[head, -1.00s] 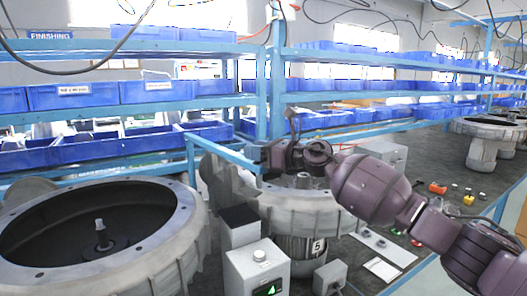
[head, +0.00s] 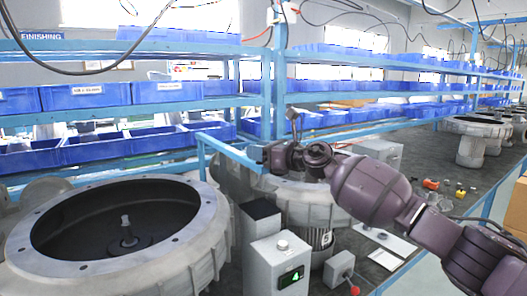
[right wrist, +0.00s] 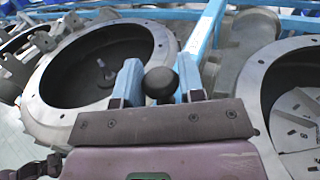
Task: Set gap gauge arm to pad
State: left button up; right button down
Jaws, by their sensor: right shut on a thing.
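A blue bar (head: 232,150), which looks like the gap gauge arm, slants from a blue upright toward my right gripper. My right gripper (head: 272,156) is at its near end, above the casting with the numbered motor. In the right wrist view the two pale blue fingers (right wrist: 160,76) stand either side of a dark round knob (right wrist: 160,84) and are shut on it. The blue bar also shows there (right wrist: 206,38), behind the fingers. A black-topped grey block (head: 260,211), possibly the pad, stands between the two castings. My left gripper is not in view.
A grey box with a green display (head: 290,276) stands in front of the block. A small box with a red knob (head: 340,268) is to its right. A large round open casting (head: 120,262) fills the left. Blue bin shelves (head: 180,95) stand behind.

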jog(key=shift+s+a, duration=0.15)
jog(key=shift+a, duration=0.05)
dwell(0.5)
jog(key=c, duration=0.7)
grip_release()
jog(key=b+v, duration=0.1)
jog(key=v, duration=0.9)
jog(key=shift+s+d, duration=0.2)
jog(key=shift+d, duration=0.15)
jog(key=shift+r, duration=0.1)
